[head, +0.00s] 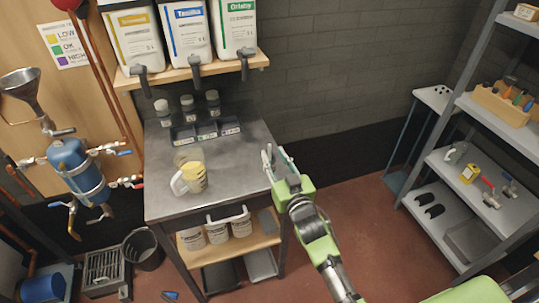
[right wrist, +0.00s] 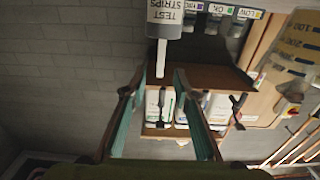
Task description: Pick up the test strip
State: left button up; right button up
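The white test strip (right wrist: 162,58) stands out of a grey container labelled TEST STRIPS (right wrist: 165,16) in the right wrist view, which shows the scene upside down. My right gripper (right wrist: 160,76) is open and empty. Its two fingers appear on either side of the strip, with a gap on each side; how far away the strip is I cannot tell. In the head view the right gripper (head: 274,158) is at the right edge of the metal table (head: 225,188). I cannot make out the strip or its container there. My left gripper is not in view.
A measuring jug with yellow liquid (head: 196,178) stands on the table. Three small bottles (head: 187,104) stand behind labelled bins (head: 207,130) at the back. A wooden shelf (head: 195,70) with three large containers hangs above. A grey rack (head: 465,120) is at the right.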

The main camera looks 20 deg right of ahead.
jog(key=shift+w, duration=1.2)
grip_shut()
